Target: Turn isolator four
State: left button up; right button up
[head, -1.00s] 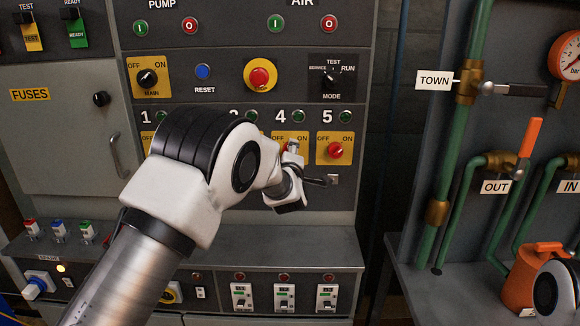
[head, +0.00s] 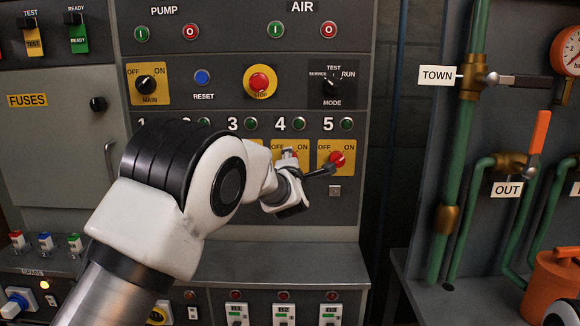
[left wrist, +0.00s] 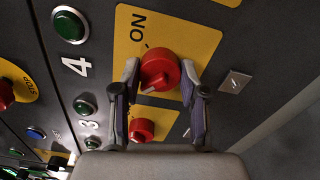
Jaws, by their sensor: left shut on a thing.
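Isolator four is a red round knob on a yellow OFF/ON plate, below the number 4 and its green lamp. In the left wrist view, turned sideways, the left gripper (left wrist: 158,90) is shut on the red knob (left wrist: 160,70), one finger on each side. ON is readable beside it; the knob's exact angle is hard to tell. My right gripper is out of view.
Isolator five's red knob (head: 337,159) is close beside one finger. Isolator three's knob (left wrist: 142,130) is close on the other side. A grey ledge (head: 290,262) lies below. Green pipes and an orange-handled valve (head: 537,132) stand at the right.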

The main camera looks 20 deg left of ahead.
pick_arm(q)
jog(key=shift+f, duration=0.1)
jog(key=o, duration=1.1)
jog(key=shift+o, duration=0.2)
jog(key=v, duration=0.7)
jog(key=shift+s, duration=0.25)
